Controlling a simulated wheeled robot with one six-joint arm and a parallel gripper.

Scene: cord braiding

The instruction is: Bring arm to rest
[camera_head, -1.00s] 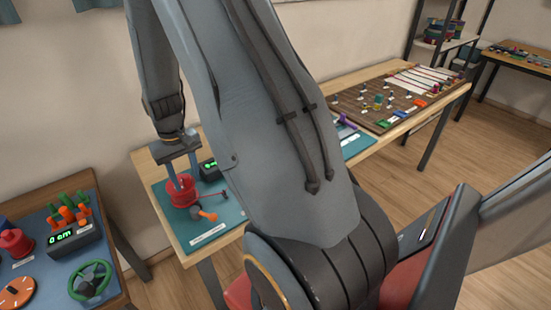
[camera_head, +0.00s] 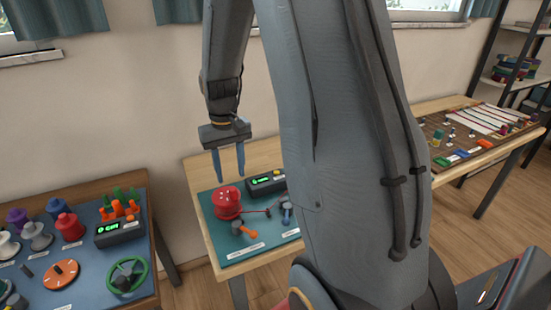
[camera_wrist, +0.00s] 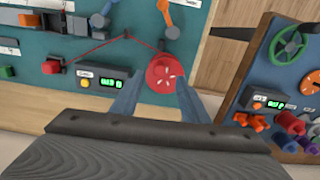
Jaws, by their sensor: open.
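My gripper (camera_head: 230,162) hangs from my arm above the teal mat (camera_head: 211,240) on the wooden table, its two blue-grey fingers apart with nothing between them. Below it a red spool (camera_head: 226,203) stands on the mat. In the wrist view the gripper (camera_wrist: 155,85) shows at the bottom with its fingers spread, and the red spool (camera_wrist: 162,74) appears between the fingertips in the picture. A red cord (camera_wrist: 100,45) runs from the spool across the mat. My upper arm hides the right part of this table in the head view.
A display box (camera_head: 266,182) and an orange-handled clamp (camera_head: 244,231) sit beside the spool. At left, a blue board (camera_head: 88,272) holds several spools, a green handwheel (camera_head: 127,275) and an orange dial (camera_head: 61,274). A brown pegboard (camera_head: 465,125) lies at right. The air around the gripper is clear.

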